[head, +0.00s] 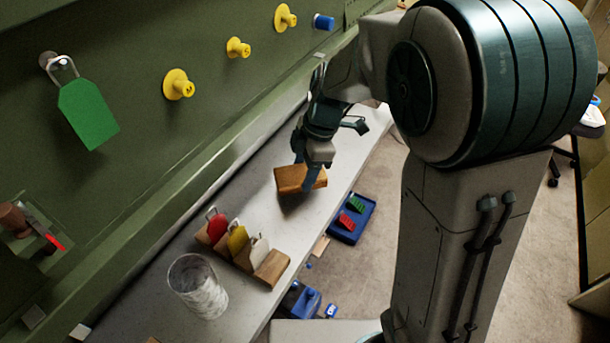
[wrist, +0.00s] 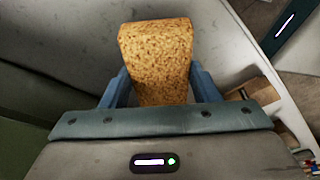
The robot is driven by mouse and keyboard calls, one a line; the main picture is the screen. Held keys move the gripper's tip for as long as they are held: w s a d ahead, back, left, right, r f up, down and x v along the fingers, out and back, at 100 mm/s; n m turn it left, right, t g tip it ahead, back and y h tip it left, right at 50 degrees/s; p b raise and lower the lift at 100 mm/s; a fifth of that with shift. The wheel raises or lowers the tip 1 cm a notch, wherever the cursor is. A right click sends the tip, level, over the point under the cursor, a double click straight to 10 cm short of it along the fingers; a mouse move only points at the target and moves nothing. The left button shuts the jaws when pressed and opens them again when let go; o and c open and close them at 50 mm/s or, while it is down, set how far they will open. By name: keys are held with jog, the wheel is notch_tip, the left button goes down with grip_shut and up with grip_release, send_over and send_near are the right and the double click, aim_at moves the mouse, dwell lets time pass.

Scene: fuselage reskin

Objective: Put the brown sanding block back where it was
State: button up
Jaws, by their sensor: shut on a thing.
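The brown sanding block (head: 300,179) is held in my gripper (head: 310,165) over the light grey bench shelf (head: 340,150) in the head view. A dark shadow lies just under the block, and I cannot tell whether it touches the shelf. In the wrist view the speckled brown block (wrist: 157,58) stands between the two blue fingers of my gripper (wrist: 158,88), which are shut on its sides. Its far end points away from the palm.
A blue tray (head: 352,218) lies beyond the shelf's right edge. Yellow knobs (head: 179,85) and a green tag (head: 88,113) are on the green wall.

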jog(key=shift+f, duration=1.65)
jog(key=shift+f, duration=0.15)
jog(key=o, duration=1.3)
